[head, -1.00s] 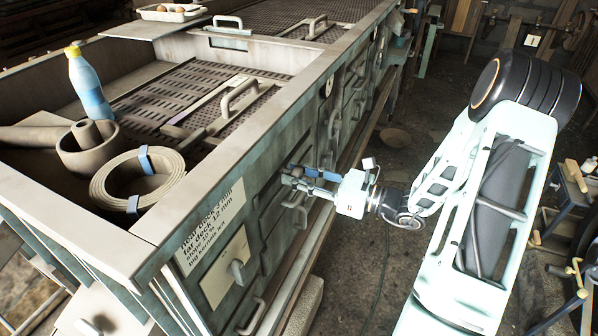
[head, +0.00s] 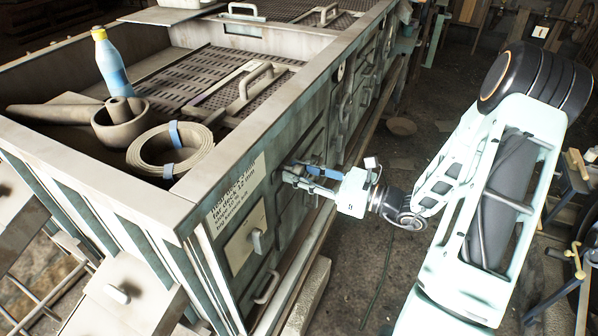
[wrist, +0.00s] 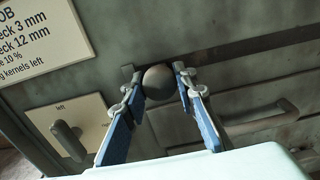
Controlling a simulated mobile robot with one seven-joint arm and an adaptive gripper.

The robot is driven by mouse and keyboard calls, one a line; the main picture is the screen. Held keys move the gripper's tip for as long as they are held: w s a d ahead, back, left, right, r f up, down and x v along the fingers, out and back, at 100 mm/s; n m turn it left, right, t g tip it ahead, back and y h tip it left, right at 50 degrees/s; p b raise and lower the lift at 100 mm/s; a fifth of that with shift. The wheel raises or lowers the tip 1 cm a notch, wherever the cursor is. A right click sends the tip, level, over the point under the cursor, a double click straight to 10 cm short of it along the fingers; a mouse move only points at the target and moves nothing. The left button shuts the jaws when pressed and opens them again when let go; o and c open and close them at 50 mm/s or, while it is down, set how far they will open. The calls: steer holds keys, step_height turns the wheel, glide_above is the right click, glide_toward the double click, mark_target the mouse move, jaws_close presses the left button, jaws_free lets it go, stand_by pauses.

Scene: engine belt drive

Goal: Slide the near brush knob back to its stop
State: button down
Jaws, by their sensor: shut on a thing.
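The near brush knob shows in the wrist view as a round dark grey ball (wrist: 160,82) at the side of the machine. My gripper (wrist: 157,80) has its two blue-backed fingers closed around it, one on each side. A dark slot (wrist: 250,50) runs from the knob toward the upper right of the wrist view. The slot's stop cannot be made out.
A printed plate (wrist: 38,40) and a smaller panel with a lever (wrist: 68,138) lie left of the knob. A bar handle (wrist: 255,120) is below right. On the deck stand a bottle (head: 111,65), a bowl (head: 120,125) and a coiled belt (head: 170,150). Floor (head: 375,255) beside the machine is open.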

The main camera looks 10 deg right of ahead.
steer(key=shift+s+a+f, duration=0.1)
steer(key=shift+s+a, duration=0.05)
steer(key=shift+s, duration=0.05)
steer(key=c, duration=1.6)
jaws_free()
steer(key=shift+s, duration=0.1)
steer(key=shift+d, duration=0.25)
steer(key=v, duration=1.1)
steer(key=shift+s+d, duration=0.2)
steer(key=shift+s, duration=0.05)
